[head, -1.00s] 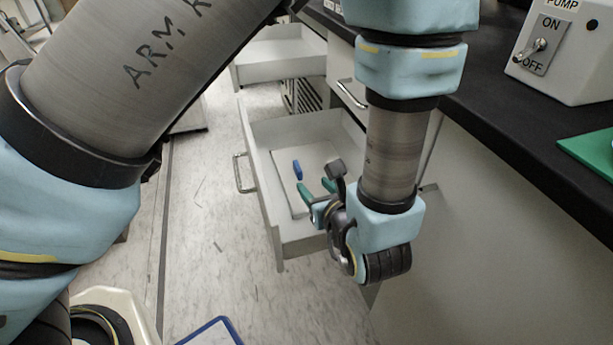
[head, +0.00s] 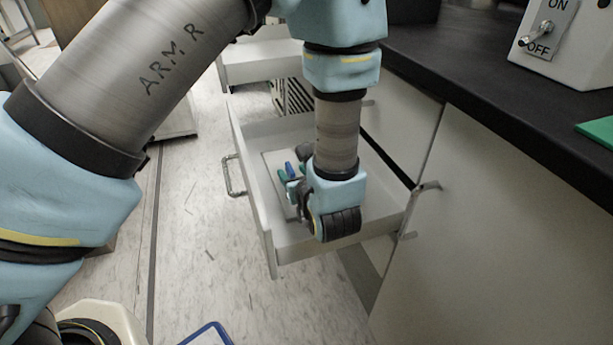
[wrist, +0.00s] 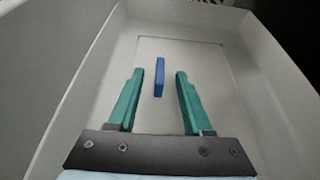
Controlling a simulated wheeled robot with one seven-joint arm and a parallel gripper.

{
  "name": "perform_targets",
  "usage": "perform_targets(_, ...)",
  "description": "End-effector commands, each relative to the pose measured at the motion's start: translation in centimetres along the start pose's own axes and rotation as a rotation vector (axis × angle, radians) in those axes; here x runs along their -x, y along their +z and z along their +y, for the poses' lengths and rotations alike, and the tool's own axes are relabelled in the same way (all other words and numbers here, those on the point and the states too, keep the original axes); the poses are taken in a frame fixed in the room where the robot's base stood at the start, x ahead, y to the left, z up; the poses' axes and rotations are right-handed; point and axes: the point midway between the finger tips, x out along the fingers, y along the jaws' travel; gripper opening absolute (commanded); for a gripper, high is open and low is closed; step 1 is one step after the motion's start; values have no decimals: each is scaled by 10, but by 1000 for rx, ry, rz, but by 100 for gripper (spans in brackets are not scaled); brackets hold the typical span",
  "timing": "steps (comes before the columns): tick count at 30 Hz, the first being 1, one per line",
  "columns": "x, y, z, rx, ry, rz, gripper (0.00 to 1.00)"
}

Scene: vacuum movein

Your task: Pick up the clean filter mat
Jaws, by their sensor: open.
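A flat pale mat (wrist: 205,62) lies on the floor of the open drawer. A blue upright tab (wrist: 159,77) stands on the mat near its middle; whether it is part of the mat I cannot tell. My gripper (wrist: 160,74) is open, its two green fingers on either side of the tab's line, with gaps to both. In the head view my gripper (head: 287,175) reaches down into the drawer, and my wrist hides part of the mat (head: 271,161).
The drawer (head: 252,205) is pulled out, with walls on all sides of my gripper. Another open drawer (head: 262,67) is farther back. The black counter (head: 470,85) and cabinet face stand at right, with the pump box (head: 570,40) on top.

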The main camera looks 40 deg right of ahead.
Motion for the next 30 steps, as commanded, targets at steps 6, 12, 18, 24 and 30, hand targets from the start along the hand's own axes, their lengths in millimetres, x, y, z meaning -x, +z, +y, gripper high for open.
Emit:
perform_targets(6, -8, 0, 0, 0, 0, -1, 50)
perform_targets(12, -8, 0, 0, 0, 0, -1, 41)
perform_targets(18, -8, 0, 0, 0, 0, 0, 18)
perform_targets(24, -8, 0, 0, 0, 0, 0, 0)
perform_targets(30, -8, 0, 0, 0, 0, 0, 0)
